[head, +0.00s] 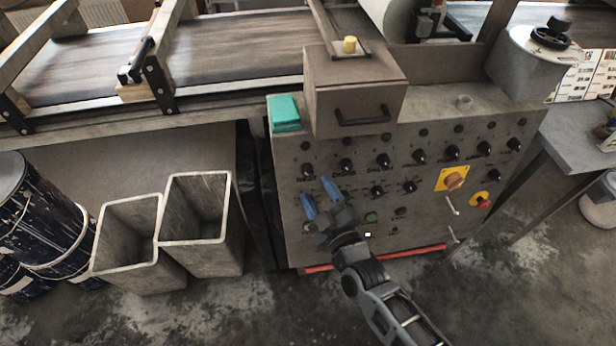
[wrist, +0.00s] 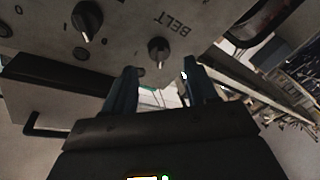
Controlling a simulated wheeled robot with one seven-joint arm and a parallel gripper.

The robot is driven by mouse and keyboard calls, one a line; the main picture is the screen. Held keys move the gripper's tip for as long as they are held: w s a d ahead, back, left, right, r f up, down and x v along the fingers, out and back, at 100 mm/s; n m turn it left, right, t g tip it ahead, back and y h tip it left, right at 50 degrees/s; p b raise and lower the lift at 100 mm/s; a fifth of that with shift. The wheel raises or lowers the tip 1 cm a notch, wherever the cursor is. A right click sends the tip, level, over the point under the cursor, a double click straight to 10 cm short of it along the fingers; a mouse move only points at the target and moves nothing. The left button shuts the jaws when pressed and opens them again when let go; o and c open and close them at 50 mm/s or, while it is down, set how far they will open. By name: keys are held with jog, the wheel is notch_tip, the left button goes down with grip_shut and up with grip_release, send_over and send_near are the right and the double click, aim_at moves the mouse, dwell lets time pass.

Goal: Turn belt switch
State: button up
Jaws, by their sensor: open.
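The belt switch (wrist: 158,48) is a small round dark knob with a pale pointer, beside the printed word BELT in the wrist view. In the head view it appears to be the leftmost knob (head: 307,170) of the upper row on the grey control panel (head: 335,245), though its label is too small to read there. My gripper (head: 319,195) is open, its two blue fingers pointing up in front of the panel's left part, just below that knob. In the wrist view the fingertips (wrist: 159,68) spread to either side below the knob, with nothing between them.
More dark knobs (head: 383,160) sit close by. A brown box (head: 350,95) with a black handle juts out above the panel, beside a teal block (head: 284,113). A yellow plate with an orange knob (head: 453,179) is at right. Square bins (head: 198,238) stand on the left.

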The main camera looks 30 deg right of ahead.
aim_at(310, 177)
jog(key=shift+w+d, duration=0.2)
jog(key=shift+w, duration=2)
jog(key=c, duration=1)
